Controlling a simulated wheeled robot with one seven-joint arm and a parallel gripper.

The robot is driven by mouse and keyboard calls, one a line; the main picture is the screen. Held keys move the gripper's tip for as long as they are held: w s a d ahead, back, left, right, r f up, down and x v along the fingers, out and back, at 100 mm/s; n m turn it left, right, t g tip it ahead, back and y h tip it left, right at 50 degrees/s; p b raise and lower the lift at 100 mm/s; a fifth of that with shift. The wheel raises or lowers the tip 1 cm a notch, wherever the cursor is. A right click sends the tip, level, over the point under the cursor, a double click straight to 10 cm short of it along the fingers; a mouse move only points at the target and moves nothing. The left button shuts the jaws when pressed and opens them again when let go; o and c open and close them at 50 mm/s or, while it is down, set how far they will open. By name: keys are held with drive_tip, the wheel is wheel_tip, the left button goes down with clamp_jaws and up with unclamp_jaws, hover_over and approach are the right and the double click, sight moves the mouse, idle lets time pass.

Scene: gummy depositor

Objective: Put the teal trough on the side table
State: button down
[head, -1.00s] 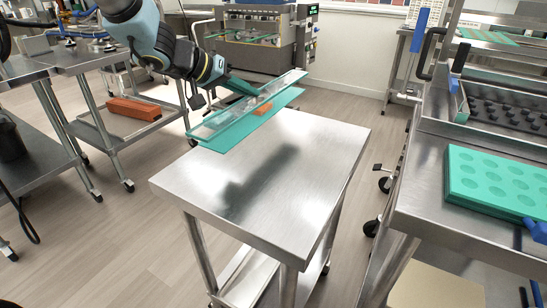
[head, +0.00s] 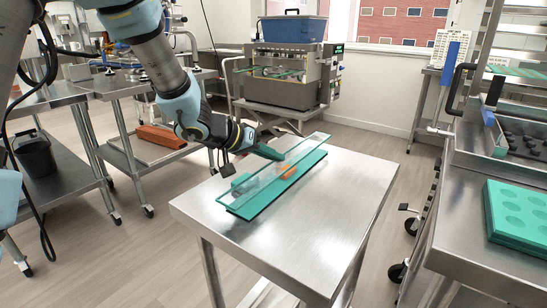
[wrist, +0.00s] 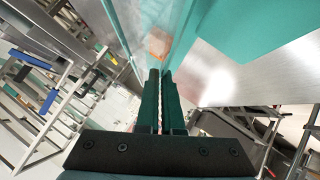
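The teal trough (head: 247,209) has clear sides, with a small orange piece (head: 288,172) and a grey piece showing in it. In the head view it lies lengthwise over the far left part of the steel side table (head: 330,210), at or just above its top; I cannot tell if it rests fully. My gripper (head: 270,152) reaches in from the left and meets the trough's long left side near the middle. In the wrist view my gripper's fingers (wrist: 163,85) are close together on the trough's wall, with teal panels (wrist: 255,30) on both sides.
The near and right parts of the side table are bare. A steel workbench with a green mold tray (head: 515,215) stands to the right. A depositor machine (head: 288,75) with a blue bin stands behind. An orange block (head: 160,136) lies on a left cart's lower shelf.

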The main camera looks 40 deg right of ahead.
drive_tip(key=c, duration=1.5)
unclamp_jaws()
drive_tip(key=shift+f, duration=0.1)
drive_tip(key=o, duration=0.4)
drive_tip(key=shift+o, duration=0.2)
